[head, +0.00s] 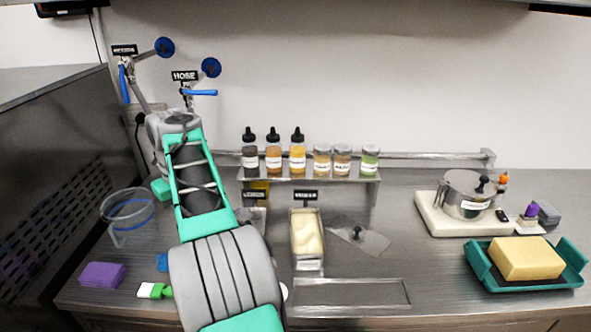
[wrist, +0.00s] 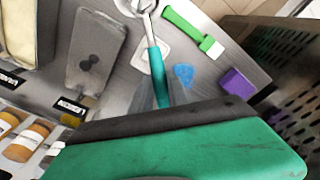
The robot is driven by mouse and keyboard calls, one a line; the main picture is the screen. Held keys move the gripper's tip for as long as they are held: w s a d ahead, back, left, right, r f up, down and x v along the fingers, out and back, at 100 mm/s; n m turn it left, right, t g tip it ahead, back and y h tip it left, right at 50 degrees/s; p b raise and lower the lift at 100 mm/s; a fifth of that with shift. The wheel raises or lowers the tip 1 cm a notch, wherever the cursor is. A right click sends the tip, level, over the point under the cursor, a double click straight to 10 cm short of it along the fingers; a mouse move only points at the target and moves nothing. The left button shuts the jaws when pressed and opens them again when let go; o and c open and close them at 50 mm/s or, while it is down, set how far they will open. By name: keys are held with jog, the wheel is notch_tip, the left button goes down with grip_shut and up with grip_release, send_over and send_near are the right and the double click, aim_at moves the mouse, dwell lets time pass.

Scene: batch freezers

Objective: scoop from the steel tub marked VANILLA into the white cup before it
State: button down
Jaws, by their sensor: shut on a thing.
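In the head view a steel tub (head: 306,262) of pale cream stands right of my arm, with a small black sign behind it, too small to read surely. Part of this tub (wrist: 44,30) shows at the top left of the wrist view. My gripper (wrist: 160,92) is shut on the teal handle of a scoop (wrist: 157,68), whose metal head points to the top edge of the wrist view, away from the tub. My arm hides the gripper in the head view. A white edge (head: 285,292) beside my arm may be the cup; the rest is hidden.
A grey-lidded tub (wrist: 95,52) lies beside the cream tub. A green brush (wrist: 195,30) and purple sponge (wrist: 238,84) are at the left counter. A bottle shelf (head: 310,177) stands behind. A metal lid (head: 358,237) and shallow tray (head: 350,293) lie right of the tub.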

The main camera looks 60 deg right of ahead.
jog(key=s+d+r+m+t+h+b, duration=0.1)
jog(key=s+d+r+t+b, duration=0.15)
jog(key=s+d, duration=0.8)
jog(key=s+d+r+m+t+h+b, duration=0.15)
jog(key=s+d+r, duration=0.4)
jog(key=d, duration=0.85)
notch_tip(320, 180, down, 10)
jog(key=s+b, duration=0.2)
jog(key=b, duration=0.7)
jog(key=shift+s+a+b, duration=0.7)
jog(key=shift+s+a, duration=0.65)
jog(key=shift+s, duration=0.7)
jog(key=w+d+r+g+y+p, duration=0.1)
jog(key=w+d+g+y+p, duration=0.3)
jog(key=p, duration=1.7)
jog(key=w+g, duration=0.2)
jog(key=w, duration=0.1)
jog(key=shift+r+g, duration=0.4)
